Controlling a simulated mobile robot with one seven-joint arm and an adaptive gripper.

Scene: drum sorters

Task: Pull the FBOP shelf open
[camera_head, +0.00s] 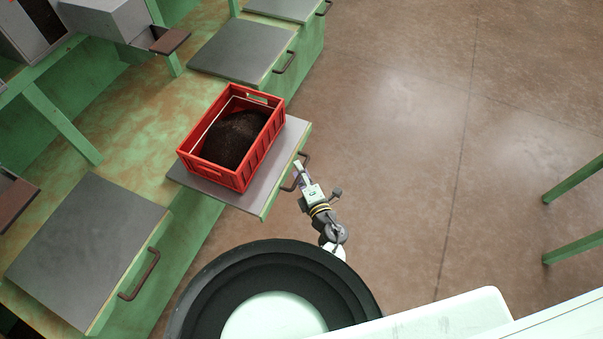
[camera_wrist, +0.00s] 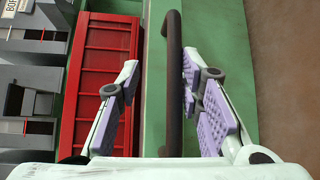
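A grey shelf (camera_head: 268,188) with a green front stands farther out from the bench than its neighbours, with a red crate of dark grains (camera_head: 215,172) on it. Its dark bar handle (camera_head: 304,165) is on the front edge. My gripper (camera_head: 300,172) is at this handle. In the wrist view the handle (camera_wrist: 174,75) runs between the two spread purple-padded fingers of my gripper (camera_wrist: 160,100), nearer the right finger. A gap shows on the left side; contact on the right is unclear. No full FBOP label is readable.
Neighbouring grey shelves with handles sit on either side, one at lower left (camera_head: 85,245) and one above (camera_head: 240,52). Brown floor (camera_head: 400,150) to the right is clear. Green legs (camera_head: 575,178) stand at the far right. A label (camera_wrist: 12,8) is partly cut off in the wrist view.

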